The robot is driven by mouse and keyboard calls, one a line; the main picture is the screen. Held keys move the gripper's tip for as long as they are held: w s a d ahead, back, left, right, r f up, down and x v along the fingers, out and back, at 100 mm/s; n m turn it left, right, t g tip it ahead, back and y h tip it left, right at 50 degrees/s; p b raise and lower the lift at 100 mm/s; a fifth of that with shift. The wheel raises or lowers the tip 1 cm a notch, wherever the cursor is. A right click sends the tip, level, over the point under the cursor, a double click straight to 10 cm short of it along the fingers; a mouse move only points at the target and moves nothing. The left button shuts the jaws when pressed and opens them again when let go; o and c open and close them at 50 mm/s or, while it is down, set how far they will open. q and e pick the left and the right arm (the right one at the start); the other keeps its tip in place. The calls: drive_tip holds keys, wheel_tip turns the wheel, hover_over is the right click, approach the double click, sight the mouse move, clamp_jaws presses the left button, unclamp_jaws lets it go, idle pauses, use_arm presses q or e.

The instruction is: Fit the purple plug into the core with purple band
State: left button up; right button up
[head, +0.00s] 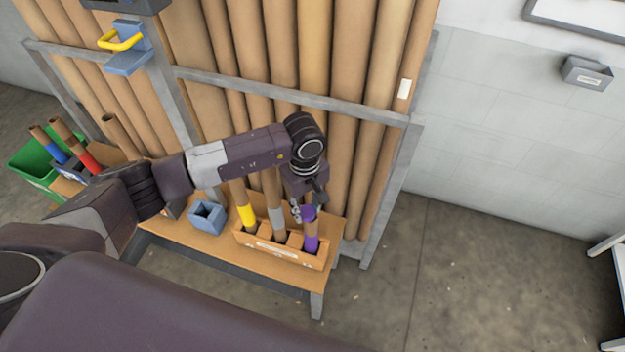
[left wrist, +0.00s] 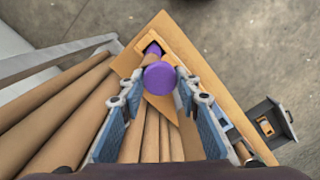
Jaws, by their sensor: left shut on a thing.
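The core with the purple band (head: 311,243) stands upright in the right end slot of a wooden rack (head: 255,246). The purple plug (head: 309,212) is at the core's top end. My left gripper (head: 308,207) is over that end, shut on the plug. In the left wrist view the plug's round purple face (left wrist: 159,78) shows between my fingertips, lined up with the core. Part of the purple band (left wrist: 153,48) shows beyond it. The plug covers the core's mouth, so I cannot tell how deep it sits. My right gripper is not in view.
Cores with a yellow band (head: 247,215) and a grey band (head: 276,217) stand beside it in the rack. A blue hollow block (head: 207,217) sits left on the bench (head: 180,236). Tall brown tubes (head: 345,100) stand close behind a metal frame (head: 392,190).

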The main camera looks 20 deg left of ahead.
sight(311, 206)
use_arm(q)
drive_tip(key=shift+w+r+n+p, duration=0.55)
drive_tip(key=shift+w+r+n, duration=0.25)
drive_tip(key=shift+w, duration=0.25)
drive_tip(key=shift+w+d+f+b, duration=0.1)
drive_tip(key=shift+f+b, duration=0.4)
drive_tip(key=shift+f, duration=0.6)
drive_tip(key=shift+w+d+f+b, duration=0.1)
drive_tip(key=shift+f+b, duration=0.4)
drive_tip(key=shift+f, duration=0.55)
drive_tip(key=shift+a+f+b, duration=0.1)
drive_tip(key=shift+f+b, duration=0.7)
drive_tip(key=shift+b, duration=0.05)
drive_tip(key=shift+f, duration=0.1)
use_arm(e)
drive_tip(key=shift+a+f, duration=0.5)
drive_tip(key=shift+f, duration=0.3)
use_arm(q)
drive_tip(key=shift+f+b, duration=0.15)
drive_tip(key=shift+b, duration=0.2)
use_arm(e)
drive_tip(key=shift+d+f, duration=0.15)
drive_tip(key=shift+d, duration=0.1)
